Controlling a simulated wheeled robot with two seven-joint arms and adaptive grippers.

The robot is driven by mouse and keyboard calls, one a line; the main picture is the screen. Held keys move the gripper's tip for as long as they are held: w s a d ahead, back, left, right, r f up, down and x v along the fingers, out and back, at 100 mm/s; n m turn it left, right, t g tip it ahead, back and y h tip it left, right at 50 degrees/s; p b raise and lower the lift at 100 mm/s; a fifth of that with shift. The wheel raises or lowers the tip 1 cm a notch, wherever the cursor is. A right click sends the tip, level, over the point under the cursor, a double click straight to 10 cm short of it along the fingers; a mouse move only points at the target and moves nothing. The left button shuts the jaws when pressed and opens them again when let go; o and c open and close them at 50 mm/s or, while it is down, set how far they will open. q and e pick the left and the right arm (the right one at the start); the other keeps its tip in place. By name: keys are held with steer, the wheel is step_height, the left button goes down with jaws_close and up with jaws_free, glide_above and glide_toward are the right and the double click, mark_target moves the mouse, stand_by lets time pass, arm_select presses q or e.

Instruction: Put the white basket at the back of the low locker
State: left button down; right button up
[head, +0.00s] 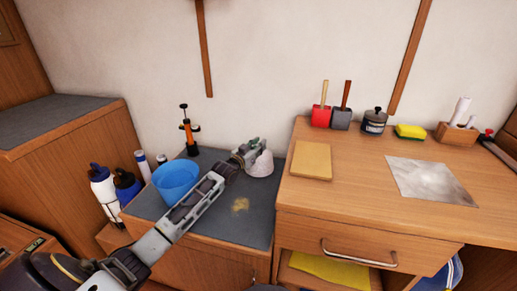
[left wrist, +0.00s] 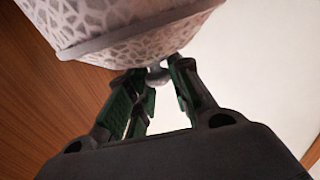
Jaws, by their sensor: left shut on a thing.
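The white basket (head: 260,164) shows at the back right of the low locker's grey top (head: 215,222), beside the desk. In the left wrist view the basket (left wrist: 130,28) has a lattice wall and a smooth grey rim band. My left gripper (head: 250,149) is at the basket's upper side, shut on it. In the left wrist view my left gripper's green-padded fingers (left wrist: 158,80) meet at a small round knob by the basket. I cannot tell whether the basket touches the locker top or hangs just above it. My right gripper is not in view.
A blue bucket (head: 176,179) and an orange-and-black pump (head: 189,133) stand on the locker's left part. A tan stain (head: 240,205) marks its bare front middle. The wooden desk (head: 355,208) stands close on the right, with a tan board (head: 311,160) near its edge.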

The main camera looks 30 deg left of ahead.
arm_select(q)
steer(key=shift+f, duration=0.1)
stand_by(0.3)
steer(key=c, duration=1.3)
jaws_free()
steer(key=shift+f, duration=0.1)
steer(key=shift+s, duration=0.1)
